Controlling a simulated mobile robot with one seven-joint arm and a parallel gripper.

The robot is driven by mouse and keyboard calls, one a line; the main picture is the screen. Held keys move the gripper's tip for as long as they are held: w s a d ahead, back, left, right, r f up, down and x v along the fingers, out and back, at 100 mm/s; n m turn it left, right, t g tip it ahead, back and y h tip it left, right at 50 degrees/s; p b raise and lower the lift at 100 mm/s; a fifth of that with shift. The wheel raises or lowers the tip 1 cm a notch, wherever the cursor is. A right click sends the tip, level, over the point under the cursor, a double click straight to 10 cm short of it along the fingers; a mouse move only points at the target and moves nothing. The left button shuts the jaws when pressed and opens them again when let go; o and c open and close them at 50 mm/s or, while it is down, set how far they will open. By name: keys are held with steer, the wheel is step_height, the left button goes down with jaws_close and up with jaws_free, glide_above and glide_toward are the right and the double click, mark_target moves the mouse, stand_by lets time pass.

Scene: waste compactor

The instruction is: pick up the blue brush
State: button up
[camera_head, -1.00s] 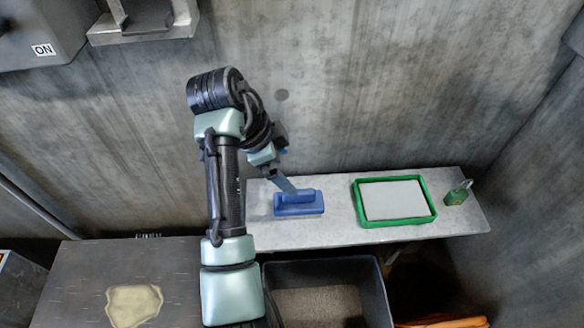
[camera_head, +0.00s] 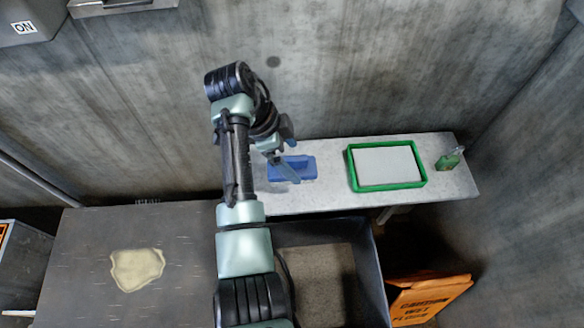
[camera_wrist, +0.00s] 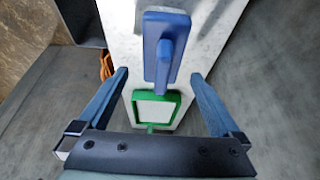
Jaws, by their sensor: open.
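The blue brush (camera_head: 304,165) lies on the light grey shelf (camera_head: 327,200), left of a green-rimmed tray. In the wrist view the brush (camera_wrist: 165,50) has a raised handle along its flat rectangular base. My gripper (camera_head: 290,172) is over the brush in the head view and partly covers it. In the wrist view my gripper (camera_wrist: 159,75) is open and empty. Its two fingers stand wide on either side, with the brush beyond and between their tips. The height gap to the brush is hard to tell.
The green-rimmed tray (camera_head: 353,170) and a small green bottle (camera_head: 448,160) stand right on the shelf. Below are a dark open bin (camera_head: 372,270) and an orange caution sign (camera_head: 428,298). A dark table (camera_head: 90,255) with a pale patch is left. A concrete wall rises behind.

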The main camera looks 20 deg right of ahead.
mark_target(297, 165)
steer(key=x, duration=0.4)
steer(key=shift+w+f+b, duration=0.1)
steer(key=shift+b, duration=0.2)
steer(key=c, duration=1.5)
